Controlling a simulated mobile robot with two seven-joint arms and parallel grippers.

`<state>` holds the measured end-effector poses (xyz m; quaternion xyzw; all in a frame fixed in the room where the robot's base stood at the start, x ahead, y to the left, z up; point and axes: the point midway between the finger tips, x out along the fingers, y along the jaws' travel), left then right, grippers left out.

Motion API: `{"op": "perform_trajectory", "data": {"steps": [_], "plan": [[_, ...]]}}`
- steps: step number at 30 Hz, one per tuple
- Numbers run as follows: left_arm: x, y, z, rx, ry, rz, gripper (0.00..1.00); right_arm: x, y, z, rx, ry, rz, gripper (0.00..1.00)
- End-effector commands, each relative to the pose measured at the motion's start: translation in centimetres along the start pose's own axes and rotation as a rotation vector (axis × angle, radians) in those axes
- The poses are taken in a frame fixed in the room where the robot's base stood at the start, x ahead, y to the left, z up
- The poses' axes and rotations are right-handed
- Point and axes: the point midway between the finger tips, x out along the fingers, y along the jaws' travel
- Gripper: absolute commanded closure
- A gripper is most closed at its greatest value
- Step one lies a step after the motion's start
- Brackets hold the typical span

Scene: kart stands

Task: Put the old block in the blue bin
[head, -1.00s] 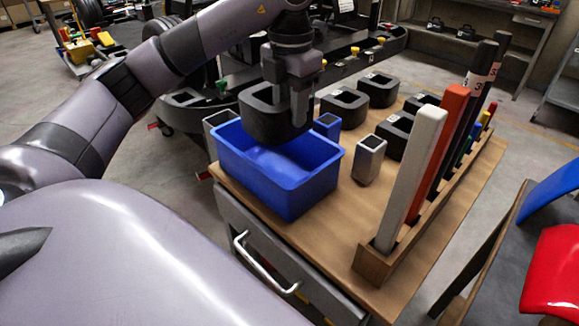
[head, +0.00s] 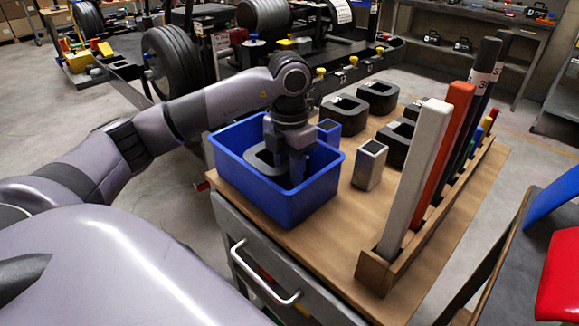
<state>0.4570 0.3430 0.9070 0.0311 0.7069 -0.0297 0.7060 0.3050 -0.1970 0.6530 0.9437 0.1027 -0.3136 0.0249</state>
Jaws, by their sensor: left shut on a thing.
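The blue bin (head: 282,204) stands on the near left corner of the wooden cart top. A dark grey block (head: 264,160) with a hollow top is inside the bin, below the rim. My left gripper (head: 290,172) reaches down into the bin and is shut on the block's right side. The bin's front wall hides the block's lower part, so I cannot tell whether it touches the bin floor. My right gripper is not in view.
Several similar dark blocks (head: 376,94) stand at the back of the cart top (head: 325,240). A grey metal tube (head: 369,165) and a blue tube (head: 329,131) stand right of the bin. A wooden rack (head: 378,272) holds tall bars along the right edge.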

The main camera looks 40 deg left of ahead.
Motion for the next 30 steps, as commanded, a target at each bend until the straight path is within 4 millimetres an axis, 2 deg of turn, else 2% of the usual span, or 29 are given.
{"op": "perform_trajectory", "data": {"steps": [7,8,9,10,18,22,26,30], "plan": [[0.1,0.0,0.1,0.0,-0.003,0.0,1.0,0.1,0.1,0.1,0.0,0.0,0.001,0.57],[0.2,0.0,0.0,0.0,-0.001,0.0,0.6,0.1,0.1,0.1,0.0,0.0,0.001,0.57],[0.1,0.0,0.0,0.0,-0.001,0.0,0.47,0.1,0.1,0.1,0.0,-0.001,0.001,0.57],[0.1,0.0,0.0,0.0,-0.001,0.0,0.41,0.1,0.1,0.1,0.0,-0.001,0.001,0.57],[0.1,0.0,0.0,0.0,-0.001,0.0,0.41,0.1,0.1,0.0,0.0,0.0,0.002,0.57],[-0.7,0.0,0.1,0.0,-0.004,0.0,0.41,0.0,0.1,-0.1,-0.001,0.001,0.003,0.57],[-2.8,0.0,0.1,0.001,-0.007,-0.001,0.41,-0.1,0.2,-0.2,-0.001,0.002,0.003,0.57],[-6.2,0.0,0.1,0.0,-0.008,0.0,0.41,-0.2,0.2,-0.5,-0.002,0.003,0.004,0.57]]}}
